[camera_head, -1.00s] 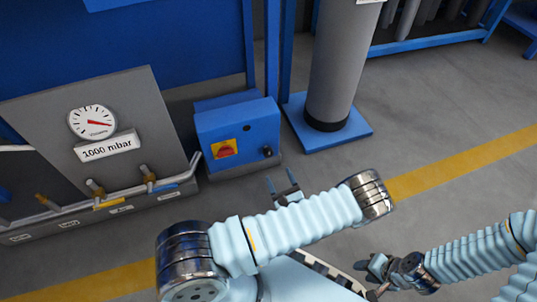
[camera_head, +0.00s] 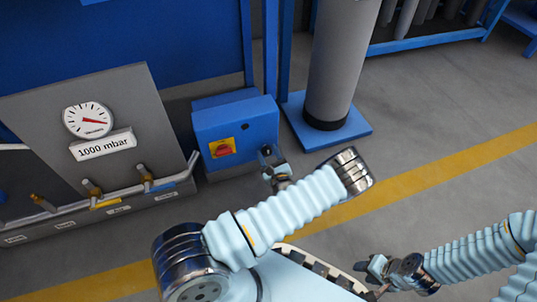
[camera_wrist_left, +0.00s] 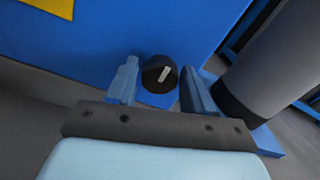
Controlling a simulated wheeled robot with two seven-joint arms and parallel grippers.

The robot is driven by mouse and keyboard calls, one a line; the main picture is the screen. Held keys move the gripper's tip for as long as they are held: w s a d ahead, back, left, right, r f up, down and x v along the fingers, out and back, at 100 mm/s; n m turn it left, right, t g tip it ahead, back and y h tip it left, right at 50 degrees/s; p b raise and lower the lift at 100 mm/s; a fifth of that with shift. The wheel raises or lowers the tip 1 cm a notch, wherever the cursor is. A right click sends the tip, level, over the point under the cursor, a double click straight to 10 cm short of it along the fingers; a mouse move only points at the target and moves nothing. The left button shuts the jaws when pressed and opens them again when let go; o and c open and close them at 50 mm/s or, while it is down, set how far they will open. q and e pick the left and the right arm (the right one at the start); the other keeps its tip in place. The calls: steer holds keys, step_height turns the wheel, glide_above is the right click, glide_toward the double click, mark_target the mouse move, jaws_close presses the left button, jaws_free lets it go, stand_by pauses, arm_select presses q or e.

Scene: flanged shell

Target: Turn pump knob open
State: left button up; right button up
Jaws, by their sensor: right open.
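The pump knob (camera_wrist_left: 153,75) is a round black knob with a white pointer mark, on the front of the blue pump box (camera_head: 232,124). In the left wrist view the mark stands tilted, its top leaning right. My left gripper (camera_head: 270,160) is at the box front in the head view. In the left wrist view its two fingers (camera_wrist_left: 160,88) stand open on either side of the knob, with a narrow gap on the left. I cannot tell whether the right finger touches it. My right gripper (camera_head: 367,272) is open and empty, low over the floor.
A red switch on a yellow plate (camera_head: 222,148) is left of the knob. A grey panel holds a gauge (camera_head: 88,120), a "1000 mbar" sign (camera_head: 103,145) and a pipe with valves (camera_head: 125,192). A grey cylinder (camera_head: 338,70) stands right of the box on a blue base.

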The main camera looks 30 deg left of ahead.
arm_select(q)
steer(key=c, duration=0.7)
steer(key=n+p, duration=0.1)
steer(key=n, duration=0.3)
steer(key=shift+p, duration=0.4)
steer(key=n+p, duration=0.1)
steer(key=n, duration=0.3)
steer(key=shift+n, duration=0.3)
steer(key=n+p, duration=0.1)
steer(key=n, duration=0.4)
steer(key=shift+s+f+p, duration=0.1)
steer(key=shift+p, duration=0.3)
steer(key=shift+f+n+p, duration=0.1)
steer(key=shift+n+p, duration=0.3)
steer(key=shift+n, duration=1.7)
